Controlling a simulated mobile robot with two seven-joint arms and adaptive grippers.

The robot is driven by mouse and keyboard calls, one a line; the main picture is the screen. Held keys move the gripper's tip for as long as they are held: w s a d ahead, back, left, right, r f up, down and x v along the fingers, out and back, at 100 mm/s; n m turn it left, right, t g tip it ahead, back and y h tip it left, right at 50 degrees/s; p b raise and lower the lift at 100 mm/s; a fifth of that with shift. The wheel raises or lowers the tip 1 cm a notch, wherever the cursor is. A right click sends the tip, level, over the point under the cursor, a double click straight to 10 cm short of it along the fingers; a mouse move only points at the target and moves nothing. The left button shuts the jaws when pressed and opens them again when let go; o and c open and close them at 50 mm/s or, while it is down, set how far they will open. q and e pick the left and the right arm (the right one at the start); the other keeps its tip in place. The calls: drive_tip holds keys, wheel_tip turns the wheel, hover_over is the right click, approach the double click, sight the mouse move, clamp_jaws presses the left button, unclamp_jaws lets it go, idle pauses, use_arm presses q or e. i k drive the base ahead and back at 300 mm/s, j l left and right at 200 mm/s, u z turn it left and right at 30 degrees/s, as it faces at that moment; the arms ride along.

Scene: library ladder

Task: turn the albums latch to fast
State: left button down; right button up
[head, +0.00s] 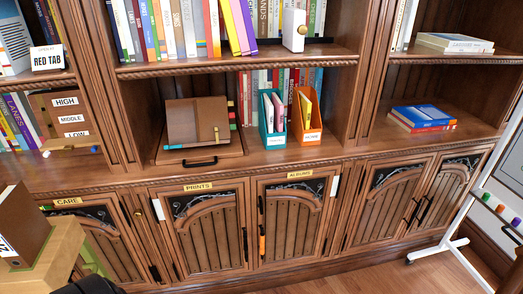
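The albums door (290,222) is the right one of the middle pair of lower cabinet doors, under a brass ALBUMS label (300,174). It looks closed. A slim upright fitting, dark above and orange below (262,243), sits on its left edge. A white upright tab (335,186) is at its upper right corner. I cannot tell for sure which of these is the latch, or its setting. Neither of my grippers can be made out. A dark rounded shape at the bottom left edge is too cut off to identify.
The prints door (205,232) adjoins on the left, the care door (98,240) beyond it. A wooden stand (40,265) with a brown book fills the bottom left corner. A white-framed board (488,190) stands at the right.

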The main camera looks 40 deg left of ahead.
sight(260, 205)
drive_tip(key=j+u, duration=0.15)
drive_tip(key=u, duration=1.05)
